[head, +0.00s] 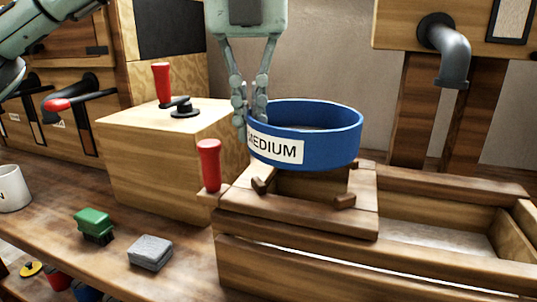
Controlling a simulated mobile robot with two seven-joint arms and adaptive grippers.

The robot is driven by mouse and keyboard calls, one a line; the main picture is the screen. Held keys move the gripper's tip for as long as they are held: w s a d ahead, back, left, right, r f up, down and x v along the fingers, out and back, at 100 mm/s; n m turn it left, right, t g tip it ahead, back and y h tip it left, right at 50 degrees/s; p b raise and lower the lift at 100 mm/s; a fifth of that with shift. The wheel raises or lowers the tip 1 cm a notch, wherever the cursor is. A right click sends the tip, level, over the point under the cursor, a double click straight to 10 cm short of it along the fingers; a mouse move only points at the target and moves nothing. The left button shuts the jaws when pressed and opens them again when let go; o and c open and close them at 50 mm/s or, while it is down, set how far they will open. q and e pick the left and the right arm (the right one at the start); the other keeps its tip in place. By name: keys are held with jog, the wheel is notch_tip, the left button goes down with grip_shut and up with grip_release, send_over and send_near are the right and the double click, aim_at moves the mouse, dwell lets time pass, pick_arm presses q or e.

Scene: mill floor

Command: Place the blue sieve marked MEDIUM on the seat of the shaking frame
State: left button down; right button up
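The blue sieve (335,151) is a round, open ring with a white label reading MEDIUM, its first letter partly covered by a finger. My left gripper (251,122) points down at the sieve's left rim, its fingers close together on either side of the wall, gripping it. The sieve is roughly level over the seat of the wooden shaking frame (310,223). It appears raised above the seat's corner stops, with wood visible below it. The far part of the seat is hidden behind the sieve. My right gripper is not in view.
A red-handled knob (209,165) stands close left of the seat. A wooden box (165,165) with a red crank (162,85) is behind it. A green brush (94,222), grey block (150,252) and white mug (13,188) are on the bench. A grey pipe (452,55) hangs at right.

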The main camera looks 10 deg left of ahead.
aim_at(264, 177)
pick_arm(q)
jog(key=w+f, duration=0.1)
jog(key=w+d, duration=0.1)
jog(key=shift+w+f, duration=0.35)
jog(key=shift+w, duration=0.05)
jog(key=shift+w+d+f, duration=0.1)
jog(key=shift+w+f, duration=0.1)
jog(key=shift+w, duration=0.1)
jog(key=shift+w+f, duration=0.1)
jog(key=shift+f, duration=1.95)
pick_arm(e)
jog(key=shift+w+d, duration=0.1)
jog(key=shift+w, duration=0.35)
pick_arm(q)
jog(key=shift+f, duration=0.1)
jog(key=c, duration=1.7)
grip_release()
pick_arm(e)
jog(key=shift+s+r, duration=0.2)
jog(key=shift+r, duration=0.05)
